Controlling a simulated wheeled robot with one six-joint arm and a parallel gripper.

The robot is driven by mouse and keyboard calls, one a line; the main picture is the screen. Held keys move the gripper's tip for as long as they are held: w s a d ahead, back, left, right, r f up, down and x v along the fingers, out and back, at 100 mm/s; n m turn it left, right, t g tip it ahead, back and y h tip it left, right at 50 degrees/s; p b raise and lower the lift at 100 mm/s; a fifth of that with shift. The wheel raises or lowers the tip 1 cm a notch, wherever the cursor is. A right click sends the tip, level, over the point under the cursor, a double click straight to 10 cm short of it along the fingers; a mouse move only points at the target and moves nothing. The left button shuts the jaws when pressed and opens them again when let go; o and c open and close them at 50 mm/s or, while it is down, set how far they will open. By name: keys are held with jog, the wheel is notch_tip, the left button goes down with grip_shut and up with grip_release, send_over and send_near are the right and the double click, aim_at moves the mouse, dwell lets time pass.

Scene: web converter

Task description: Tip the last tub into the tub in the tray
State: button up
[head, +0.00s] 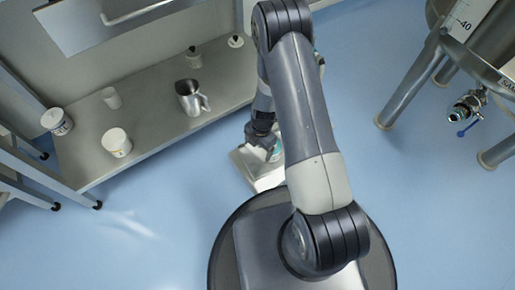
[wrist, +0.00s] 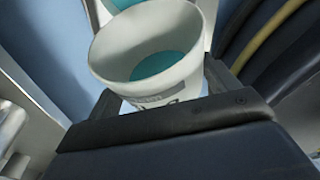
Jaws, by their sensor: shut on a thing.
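In the wrist view my gripper (wrist: 163,92) is shut on a white tub (wrist: 165,88). Its two dark fingers are on either side of the tub. I see into its open mouth, where a teal surface shows; I cannot tell how far it is tilted. Just behind it is another white rim with teal inside, probably the tub in the tray (wrist: 207,10), mostly hidden. In the head view a pale tray (head: 243,165) lies beside my base, under my gripper. My arm hides much of the tray, and the tubs there are hard to make out.
A steel vessel on legs (head: 480,50) stands at right. Blue floor between is clear.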

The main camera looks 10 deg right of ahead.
jog(key=shift+w+d+r+g+y+b, duration=0.25)
jog(key=shift+y+b, duration=0.2)
jog(key=shift+b, duration=0.25)
jog(key=shift+w+d+r+g+y+b, duration=0.15)
jog(key=shift+r+g+y+b, duration=0.2)
jog(key=shift+b, duration=0.3)
jog(key=shift+d+r+g+y+b, duration=0.2)
jog(key=shift+g+y+b, duration=0.1)
jog(key=shift+y, duration=0.2)
jog(key=shift+f, duration=0.1)
